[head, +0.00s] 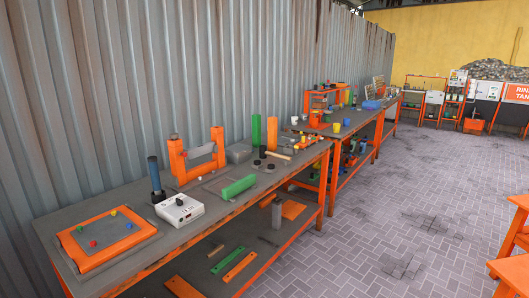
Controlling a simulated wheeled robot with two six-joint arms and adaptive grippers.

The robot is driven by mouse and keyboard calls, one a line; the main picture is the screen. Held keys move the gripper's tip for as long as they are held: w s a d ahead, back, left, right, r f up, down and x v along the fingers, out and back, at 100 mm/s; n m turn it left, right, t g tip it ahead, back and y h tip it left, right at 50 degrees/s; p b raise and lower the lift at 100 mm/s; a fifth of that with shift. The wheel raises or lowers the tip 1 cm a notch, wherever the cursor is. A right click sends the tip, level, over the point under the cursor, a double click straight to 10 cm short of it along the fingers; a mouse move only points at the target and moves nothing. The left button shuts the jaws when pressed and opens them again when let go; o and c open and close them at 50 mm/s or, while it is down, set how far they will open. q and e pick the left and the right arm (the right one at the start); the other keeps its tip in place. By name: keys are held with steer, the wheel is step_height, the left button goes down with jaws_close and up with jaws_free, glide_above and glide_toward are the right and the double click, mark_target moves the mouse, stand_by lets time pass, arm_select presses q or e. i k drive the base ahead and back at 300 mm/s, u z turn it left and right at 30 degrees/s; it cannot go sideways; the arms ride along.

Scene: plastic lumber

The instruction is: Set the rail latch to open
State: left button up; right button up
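I cannot pick out the rail latch for certain at this distance. On the near workbench (95,217) stands an orange upright frame (178,163) with a grey bar (201,151) between its posts. A white box with a dark knob (180,209) sits in front of it. An orange-rimmed board (75,246) with small coloured knobs lies at the bench's near left end. Neither of my grippers shows in this view.
A dark cylinder (155,176), a green block (238,187) and upright green (256,131) and orange (271,131) pieces stand on the bench. A second bench (345,128) continues behind. A corrugated wall (120,90) backs both.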

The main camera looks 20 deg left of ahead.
mark_target(183, 152)
steer(key=z, duration=1.55)
steer(key=i, duration=0.5)
steer(key=u, duration=2.2)
steer(key=i, duration=0.95)
steer(key=z, duration=0.45)
steer(key=i, duration=0.9)
steer(key=u, duration=0.65)
